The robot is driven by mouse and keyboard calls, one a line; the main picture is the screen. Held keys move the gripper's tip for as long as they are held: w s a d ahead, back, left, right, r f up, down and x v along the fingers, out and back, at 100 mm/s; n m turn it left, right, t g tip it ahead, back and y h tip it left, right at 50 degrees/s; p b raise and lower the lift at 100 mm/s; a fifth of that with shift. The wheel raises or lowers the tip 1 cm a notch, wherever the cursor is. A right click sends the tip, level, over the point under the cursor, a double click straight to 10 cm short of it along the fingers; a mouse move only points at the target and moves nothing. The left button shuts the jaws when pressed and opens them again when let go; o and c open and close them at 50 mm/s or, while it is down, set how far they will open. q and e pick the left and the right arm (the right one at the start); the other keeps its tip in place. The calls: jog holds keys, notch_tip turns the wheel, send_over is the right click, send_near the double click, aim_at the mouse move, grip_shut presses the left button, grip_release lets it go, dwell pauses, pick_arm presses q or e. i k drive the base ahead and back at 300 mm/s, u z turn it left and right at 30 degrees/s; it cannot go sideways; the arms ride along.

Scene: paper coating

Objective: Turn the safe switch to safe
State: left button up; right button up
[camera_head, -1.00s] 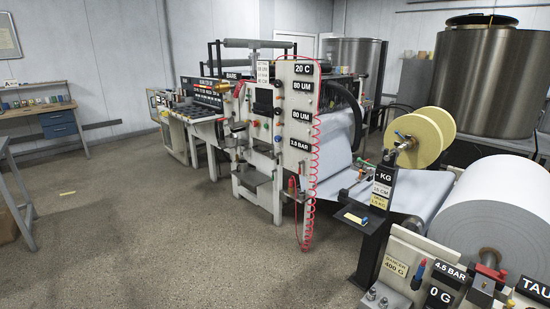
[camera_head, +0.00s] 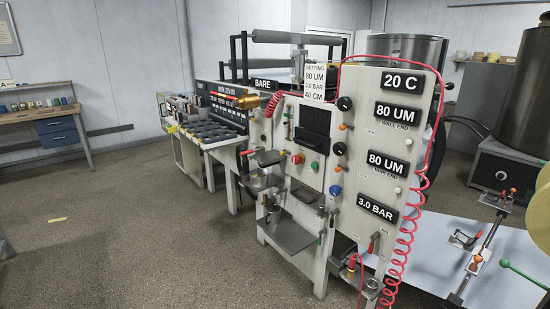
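The coating machine's white control panel (camera_head: 350,165) stands right of centre. It carries black knobs (camera_head: 344,103), a blue knob (camera_head: 335,190), a red button (camera_head: 297,158), a green button (camera_head: 314,166) and small orange-tipped levers (camera_head: 344,126). A red-handled lever (camera_head: 374,242) sits low on the panel's right part. I cannot tell which of these is the safe switch, as no label reading "safe" is legible. Display plates read 20 C (camera_head: 404,82), 80 UM (camera_head: 397,112) and 3.0 BAR (camera_head: 377,208). Neither of my grippers is in view.
A coiled red hose (camera_head: 405,240) hangs along the panel's right edge. A grey shelf (camera_head: 290,233) juts out from the machine's front. A pale sheet (camera_head: 500,270) lies at the right. The floor (camera_head: 150,240) to the left is open, with a workbench (camera_head: 45,120) at the wall.

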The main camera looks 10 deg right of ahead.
aim_at(298, 159)
jog(key=z, duration=0.55)
jog(key=i, duration=1.65)
jog(key=z, duration=0.75)
jog(key=i, duration=0.25)
jog(key=z, duration=0.15)
